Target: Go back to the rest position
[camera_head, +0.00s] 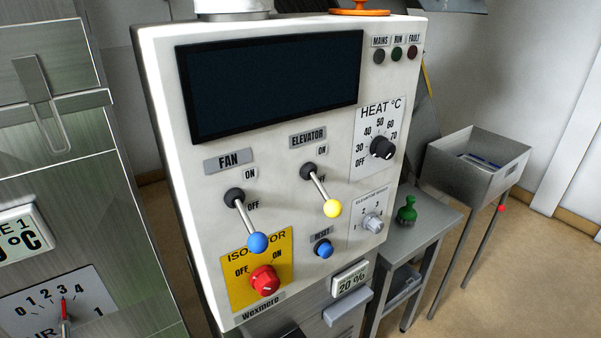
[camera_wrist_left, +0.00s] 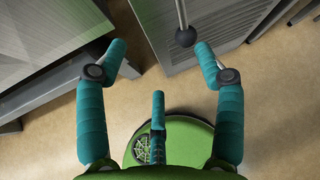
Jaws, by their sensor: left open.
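My left gripper (camera_wrist_left: 160,55) shows in the left wrist view with its teal fingers spread wide and nothing between them. A thin metal rod with a dark ball end (camera_wrist_left: 184,37) shows just beyond the fingertips, apart from them as far as I can see. Neither gripper shows in the head view. There, the white control panel (camera_head: 290,165) has a blue-knobbed FAN lever (camera_head: 257,243) and a yellow-knobbed ELEVATOR lever (camera_head: 332,208), both slanting down. A red ISOLATOR knob (camera_head: 264,281) sits on a yellow plate.
A metal cabinet (camera_head: 60,120) stands close on the panel's left. On the right are a small side table (camera_head: 435,222) with a green bottle-like object (camera_head: 407,210) and a metal bin on legs (camera_head: 470,172). Open floor (camera_head: 520,270) lies at the right.

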